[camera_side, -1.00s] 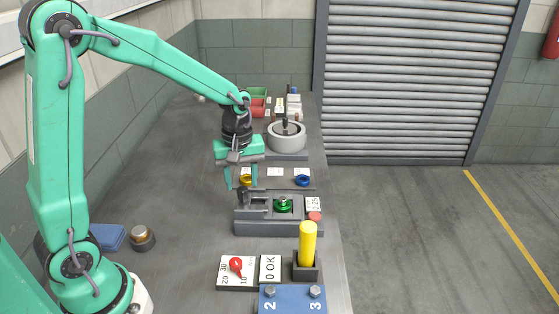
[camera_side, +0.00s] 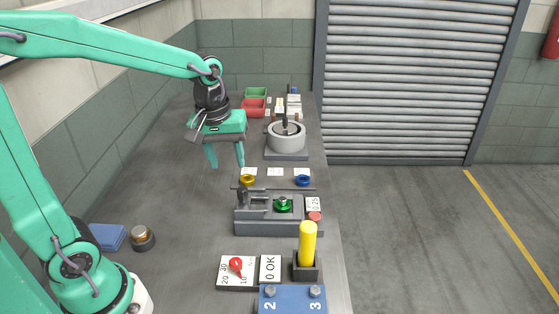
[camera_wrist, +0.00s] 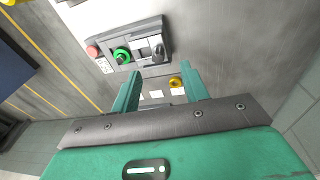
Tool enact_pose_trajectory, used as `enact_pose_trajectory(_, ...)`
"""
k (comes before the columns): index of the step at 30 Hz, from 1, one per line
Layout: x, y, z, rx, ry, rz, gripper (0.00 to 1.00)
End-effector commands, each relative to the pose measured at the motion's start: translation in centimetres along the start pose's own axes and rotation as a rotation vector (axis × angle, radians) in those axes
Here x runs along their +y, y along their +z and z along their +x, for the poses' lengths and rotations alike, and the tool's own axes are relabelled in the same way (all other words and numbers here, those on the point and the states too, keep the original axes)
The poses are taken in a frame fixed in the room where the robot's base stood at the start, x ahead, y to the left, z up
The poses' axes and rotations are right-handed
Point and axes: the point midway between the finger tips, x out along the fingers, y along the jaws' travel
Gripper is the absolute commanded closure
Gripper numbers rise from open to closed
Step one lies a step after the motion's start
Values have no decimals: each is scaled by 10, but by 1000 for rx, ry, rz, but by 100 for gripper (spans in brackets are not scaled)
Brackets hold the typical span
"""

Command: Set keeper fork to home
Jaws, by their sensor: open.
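The grey fixture (camera_side: 278,228) stands on the bench with a green round part (camera_side: 283,205) in its middle and a red button (camera_side: 314,216) at its right end. The keeper fork (camera_side: 257,205) appears to be the grey sliding piece at the fixture's left, with an upright dark handle (camera_side: 242,197). In the wrist view the handle (camera_wrist: 158,50) is at the end of the fixture away from the red button (camera_wrist: 92,51). My gripper (camera_side: 226,162) is open and empty, above the bench and behind the fixture's left end, apart from the handle. Its fingers (camera_wrist: 158,88) point toward the fixture area.
A yellow ring (camera_side: 247,180) and a blue ring (camera_side: 302,180) lie behind the fixture. A grey round pot (camera_side: 286,138) stands farther back. A yellow cylinder (camera_side: 308,243) and a dial plate with red pointer (camera_side: 236,267) are in front.

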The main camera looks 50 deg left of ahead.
Motion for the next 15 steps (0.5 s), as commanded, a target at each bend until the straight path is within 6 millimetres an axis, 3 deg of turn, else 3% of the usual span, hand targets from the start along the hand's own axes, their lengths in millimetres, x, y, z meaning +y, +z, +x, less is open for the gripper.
enact_pose_trajectory(15, -16, 26, -28, 83, 61, 213, 55)
